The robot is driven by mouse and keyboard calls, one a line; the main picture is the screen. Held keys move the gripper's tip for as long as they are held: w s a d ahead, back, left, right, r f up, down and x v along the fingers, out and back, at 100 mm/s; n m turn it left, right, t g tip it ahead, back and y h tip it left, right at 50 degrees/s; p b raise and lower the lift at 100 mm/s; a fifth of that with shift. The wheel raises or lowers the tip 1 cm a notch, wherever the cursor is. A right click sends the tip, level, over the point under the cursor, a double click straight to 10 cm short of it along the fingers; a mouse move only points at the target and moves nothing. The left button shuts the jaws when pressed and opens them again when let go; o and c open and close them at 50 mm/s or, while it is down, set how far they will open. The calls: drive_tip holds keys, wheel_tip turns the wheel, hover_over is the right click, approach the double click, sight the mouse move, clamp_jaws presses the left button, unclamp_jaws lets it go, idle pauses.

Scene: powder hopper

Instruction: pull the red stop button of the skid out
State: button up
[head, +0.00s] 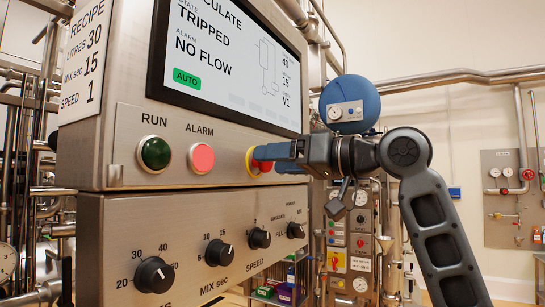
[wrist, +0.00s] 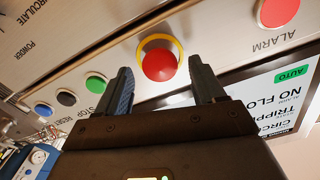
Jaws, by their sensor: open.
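The red stop button (wrist: 160,65) is a round red mushroom head on a yellow ring. In the wrist view it sits between my two open fingers, with space on both sides. In the head view the stop button (head: 260,167) shows at the right of the skid's panel, partly hidden behind my gripper (head: 279,157). My gripper (wrist: 161,72) also shows in the wrist view, open and empty, its fingers pointing at the panel. I cannot tell how deep the fingertips reach beside the button head.
A lit alarm lamp (head: 202,158) and a green run lamp (head: 155,153) sit left of the button. The screen (head: 225,65) reads TRIPPED and NO FLOW. Black knobs (head: 219,253) line the lower panel. In the wrist view green (wrist: 96,83), black (wrist: 66,98) and blue (wrist: 43,108) buttons are beyond one finger.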

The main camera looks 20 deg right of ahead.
drive_tip(key=shift+x, duration=0.8)
drive_tip(key=shift+c, duration=0.5)
clamp_jaws()
